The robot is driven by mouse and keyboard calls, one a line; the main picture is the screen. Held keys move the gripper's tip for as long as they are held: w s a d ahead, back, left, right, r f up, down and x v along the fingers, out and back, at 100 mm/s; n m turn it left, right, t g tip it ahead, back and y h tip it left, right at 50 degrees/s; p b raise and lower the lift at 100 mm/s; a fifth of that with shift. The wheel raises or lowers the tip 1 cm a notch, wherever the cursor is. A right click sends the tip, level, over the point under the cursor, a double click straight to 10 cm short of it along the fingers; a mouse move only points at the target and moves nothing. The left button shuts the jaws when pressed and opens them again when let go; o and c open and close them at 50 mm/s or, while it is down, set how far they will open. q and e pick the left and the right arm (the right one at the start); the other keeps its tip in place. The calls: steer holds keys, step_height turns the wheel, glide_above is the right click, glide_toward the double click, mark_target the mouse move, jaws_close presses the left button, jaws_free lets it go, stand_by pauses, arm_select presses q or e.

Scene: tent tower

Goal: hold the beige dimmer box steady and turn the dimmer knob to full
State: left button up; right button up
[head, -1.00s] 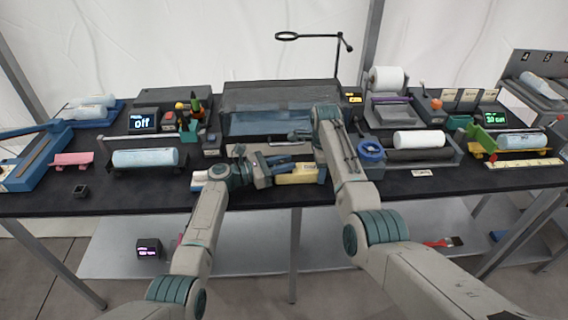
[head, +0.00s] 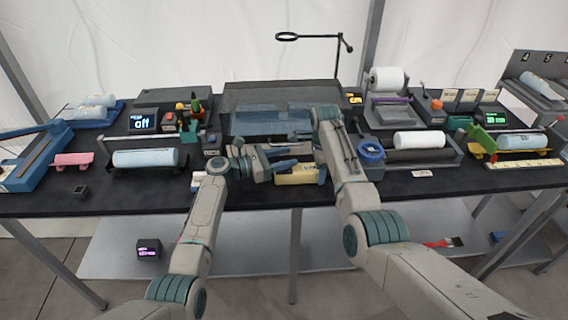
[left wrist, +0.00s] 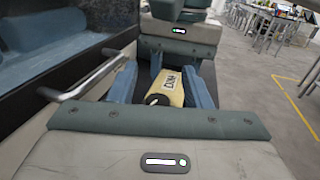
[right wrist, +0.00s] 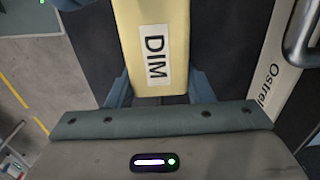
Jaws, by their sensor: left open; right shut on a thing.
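The beige dimmer box (head: 296,178) is at the front middle of the table, with its DIM label showing. It fills the upper middle of the right wrist view (right wrist: 138,14). My right gripper (head: 320,176) is shut on the box's right end; its fingers are mostly hidden by my arm in the head view. My left gripper (head: 288,163) comes from the left and is open. In the left wrist view, its fingers stand on either side of the box (left wrist: 170,85). A dark round knob (left wrist: 157,99) shows at the box's near end, between those fingers.
A metal bar handle (left wrist: 85,85) runs close beside my left gripper. A display reading off (head: 142,124) is at left.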

arm_select(q)
step_height(320, 180, up, 7)
steer(key=shift+r, duration=0.2)
steer(key=shift+o, duration=0.3)
